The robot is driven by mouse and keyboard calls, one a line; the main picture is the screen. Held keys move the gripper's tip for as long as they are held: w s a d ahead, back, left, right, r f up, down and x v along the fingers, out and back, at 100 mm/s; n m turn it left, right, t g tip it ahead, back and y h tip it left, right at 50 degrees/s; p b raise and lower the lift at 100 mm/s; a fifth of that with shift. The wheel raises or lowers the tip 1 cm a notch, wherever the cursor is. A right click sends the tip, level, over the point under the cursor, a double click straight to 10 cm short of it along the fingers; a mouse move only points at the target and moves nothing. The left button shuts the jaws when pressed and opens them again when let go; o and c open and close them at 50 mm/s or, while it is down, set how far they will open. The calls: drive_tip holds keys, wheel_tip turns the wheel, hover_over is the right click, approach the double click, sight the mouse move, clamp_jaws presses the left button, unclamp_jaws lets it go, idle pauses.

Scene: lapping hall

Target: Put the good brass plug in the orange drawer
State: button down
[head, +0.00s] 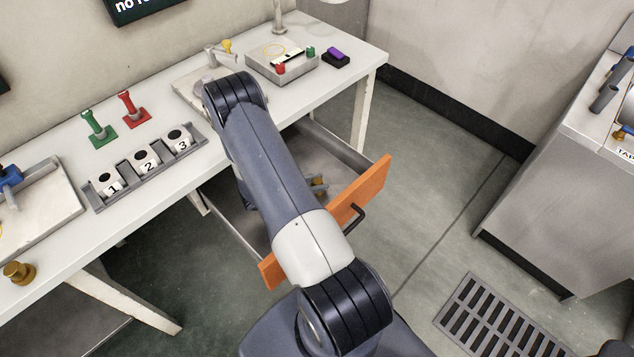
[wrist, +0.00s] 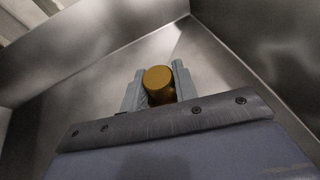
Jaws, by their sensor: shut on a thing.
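My gripper (wrist: 158,86) is shut on a brass plug (wrist: 158,78), whose round end shows between the grey fingers in the wrist view. Bare metal walls and floor surround it, so it is inside the open orange drawer (head: 373,186). The drawer is pulled out under the bench, with its orange front and black handle showing. In the head view my arm covers much of the drawer; a small brass-coloured bit with grey beside it shows past the arm. I cannot tell whether the plug touches the drawer floor.
Another brass plug (head: 18,272) stands at the bench's left front. The white bench (head: 68,233) also holds a rack (head: 150,172) numbered 1 to 3, green (head: 98,130) and red (head: 131,110) stands, and a grey plate (head: 282,66). A metal cabinet (head: 545,190) stands right; floor between is clear.

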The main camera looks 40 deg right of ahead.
drive_tip(key=shift+f, duration=0.2)
drive_tip(key=c, duration=1.1)
unclamp_jaws()
drive_tip(key=shift+r, duration=0.1)
drive_tip(key=shift+r, duration=0.15)
drive_tip(key=b+v, duration=0.1)
drive_tip(key=v, duration=1.1)
